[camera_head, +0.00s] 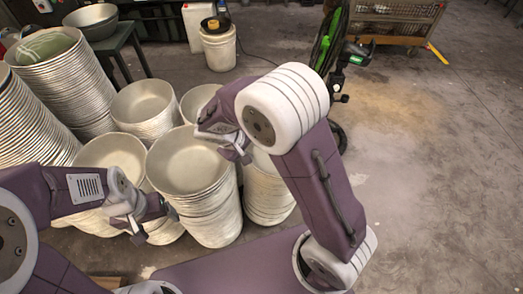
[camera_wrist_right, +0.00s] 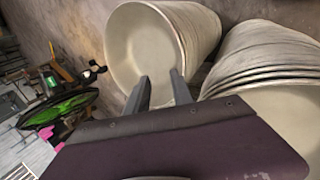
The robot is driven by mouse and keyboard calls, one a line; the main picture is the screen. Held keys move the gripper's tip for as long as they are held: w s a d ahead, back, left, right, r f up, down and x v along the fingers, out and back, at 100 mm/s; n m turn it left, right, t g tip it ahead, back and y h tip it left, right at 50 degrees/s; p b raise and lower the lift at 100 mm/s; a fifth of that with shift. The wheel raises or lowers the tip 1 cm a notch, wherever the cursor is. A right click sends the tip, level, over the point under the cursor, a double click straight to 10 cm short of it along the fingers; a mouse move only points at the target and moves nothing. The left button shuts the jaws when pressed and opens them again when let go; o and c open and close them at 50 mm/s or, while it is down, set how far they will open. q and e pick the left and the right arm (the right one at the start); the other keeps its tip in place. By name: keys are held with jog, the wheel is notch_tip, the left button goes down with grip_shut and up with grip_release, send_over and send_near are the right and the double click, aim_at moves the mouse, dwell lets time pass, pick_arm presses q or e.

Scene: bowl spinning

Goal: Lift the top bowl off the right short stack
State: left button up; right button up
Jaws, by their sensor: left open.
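The right short stack (camera_head: 268,203) of pale bowls stands partly behind my right arm in the head view. Its top bowl (camera_wrist_right: 140,42) shows its open inside in the right wrist view; in the head view my right arm hides much of it. My right gripper (camera_wrist_right: 160,76) is open, with its two fingers apart in front of the near part of that bowl's rim. I cannot tell whether they touch it. In the head view the right gripper (camera_head: 240,155) is over the left side of this stack. My left gripper (camera_head: 154,224) is open and empty in front of the middle stack (camera_head: 217,222).
Tall bowl stacks (camera_head: 75,85) and other short stacks (camera_head: 145,105) crowd the left. A metal rack (camera_head: 395,20) is at the back right. The floor (camera_head: 440,170) at right is clear.

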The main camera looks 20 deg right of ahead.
jog(key=shift+n, duration=0.4)
jog(key=f+b, duration=0.2)
jog(key=f, duration=0.2)
jog(key=d+f+b, duration=0.1)
jog(key=f, duration=0.3)
jog(key=d+f+b, duration=0.1)
jog(key=f+b, duration=0.1)
jog(key=f, duration=0.2)
jog(key=shift+b, duration=0.35)
jog(key=shift+w, duration=0.1)
pick_arm(q)
notch_tip(320, 180, down, 6)
jog(key=shift+s+d+f, duration=0.2)
jog(key=shift+s+f, duration=0.05)
jog(key=shift+s, duration=0.1)
pick_arm(e)
grip_shut()
